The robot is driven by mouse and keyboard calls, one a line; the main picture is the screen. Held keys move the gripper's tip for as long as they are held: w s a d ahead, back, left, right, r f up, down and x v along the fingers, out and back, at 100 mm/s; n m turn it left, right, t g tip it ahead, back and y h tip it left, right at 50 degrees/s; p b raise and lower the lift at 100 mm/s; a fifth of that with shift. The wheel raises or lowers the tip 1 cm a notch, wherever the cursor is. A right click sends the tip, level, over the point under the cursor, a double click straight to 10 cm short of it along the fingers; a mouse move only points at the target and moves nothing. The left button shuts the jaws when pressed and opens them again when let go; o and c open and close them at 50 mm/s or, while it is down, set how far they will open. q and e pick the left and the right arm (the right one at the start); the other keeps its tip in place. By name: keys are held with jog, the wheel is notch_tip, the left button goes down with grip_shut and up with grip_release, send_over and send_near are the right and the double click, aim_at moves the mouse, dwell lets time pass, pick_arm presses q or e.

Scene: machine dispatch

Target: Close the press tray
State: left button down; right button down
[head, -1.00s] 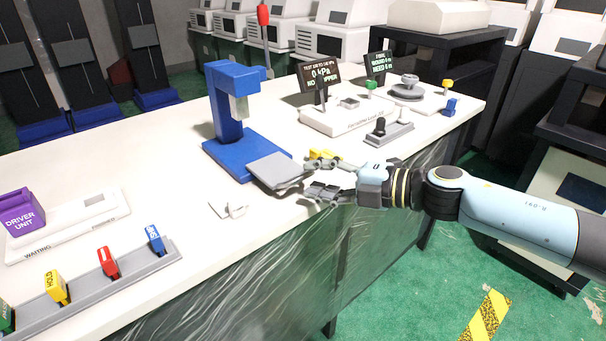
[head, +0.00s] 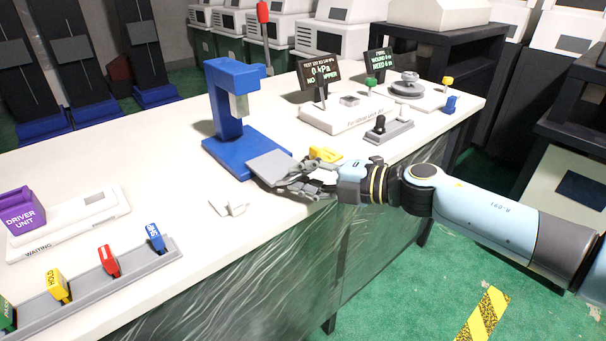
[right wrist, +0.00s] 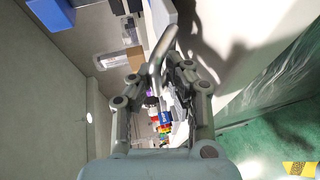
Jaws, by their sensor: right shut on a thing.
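The blue press (head: 232,110) stands on the white table. Its grey press tray (head: 268,164) sticks out from the blue base toward the table's front edge. My right gripper (head: 290,180) is shut on the tray's front end, low beside the table edge. In the right wrist view, the tray (right wrist: 163,44) shows as a thin grey piece running between the closed fingertips (right wrist: 162,72). The fingers hide the exact part they hold. My left gripper is not in view.
A yellow block (head: 325,154) lies just behind my right gripper. A small white piece (head: 230,207) lies left of the tray. A rack of coloured tags (head: 105,270) is at the front left. A test stand (head: 340,118) stands behind.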

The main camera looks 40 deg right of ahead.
aim_at(268, 159)
jog(key=shift+w+r, duration=0.2)
jog(key=shift+r, duration=0.1)
jog(key=shift+w+r, duration=0.1)
jog(key=shift+w, duration=0.25)
jog(key=w, duration=0.6)
jog(key=w+a, duration=0.1)
jog(key=w, duration=0.2)
jog(key=shift+w, duration=0.35)
jog(key=shift+w+d, duration=0.1)
jog(key=shift+w, duration=0.2)
jog(key=shift+r, duration=0.15)
jog(key=c, duration=1.6)
grip_release()
jog(key=shift+o, duration=1.1)
jog(key=shift+w, duration=0.15)
jog(key=shift+f, duration=0.2)
